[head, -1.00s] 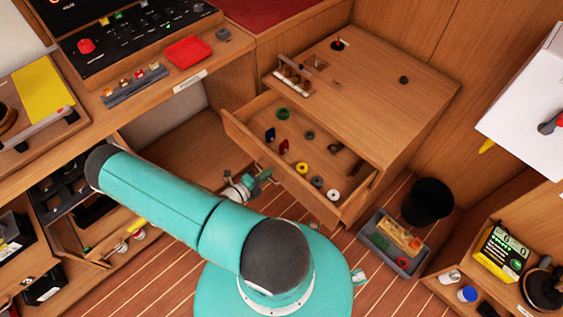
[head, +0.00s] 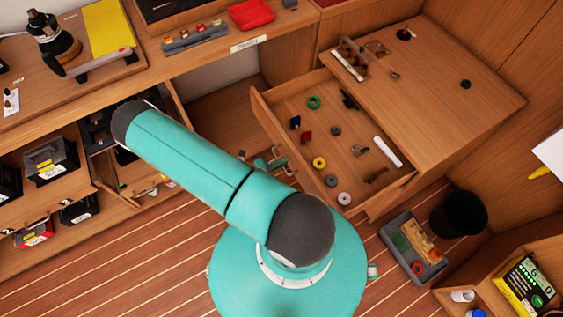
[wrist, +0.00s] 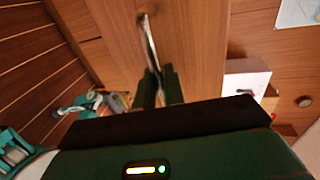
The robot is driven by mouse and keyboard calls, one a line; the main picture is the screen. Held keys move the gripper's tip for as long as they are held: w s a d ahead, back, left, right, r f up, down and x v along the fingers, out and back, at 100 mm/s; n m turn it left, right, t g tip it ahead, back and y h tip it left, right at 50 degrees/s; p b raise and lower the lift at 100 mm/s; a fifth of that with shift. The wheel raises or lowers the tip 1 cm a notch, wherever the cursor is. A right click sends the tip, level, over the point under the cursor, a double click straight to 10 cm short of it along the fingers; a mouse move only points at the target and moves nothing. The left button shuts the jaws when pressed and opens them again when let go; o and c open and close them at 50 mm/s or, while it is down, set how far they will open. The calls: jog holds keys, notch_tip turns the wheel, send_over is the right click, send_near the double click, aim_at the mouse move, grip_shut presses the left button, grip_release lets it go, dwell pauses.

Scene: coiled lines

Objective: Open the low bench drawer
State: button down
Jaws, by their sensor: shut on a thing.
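The low bench drawer (head: 266,118) stands well out from the wooden bench (head: 440,95) in the head view. Small items lie spread on its floor. My gripper (head: 268,162) is low at the outer face of the drawer front, partly hidden behind my teal arm. In the wrist view my gripper (wrist: 158,88) has its dark fingers closed on a slim metal bar handle (wrist: 149,40) on the wooden drawer front (wrist: 185,35). The fingertips hide part of the handle.
A grey tray of parts (head: 413,248) and a black bin (head: 459,214) stand on the floor right of the drawer. Open shelves with boxes (head: 50,160) are at left. Striped floor (head: 130,255) in front is clear.

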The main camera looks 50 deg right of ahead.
jog(key=c, duration=1.6)
grip_release()
jog(key=shift+c, duration=0.2)
jog(key=v, duration=1.3)
jog(key=shift+w+a, duration=0.25)
jog(key=shift+a, duration=0.1)
jog(key=shift+r, duration=0.1)
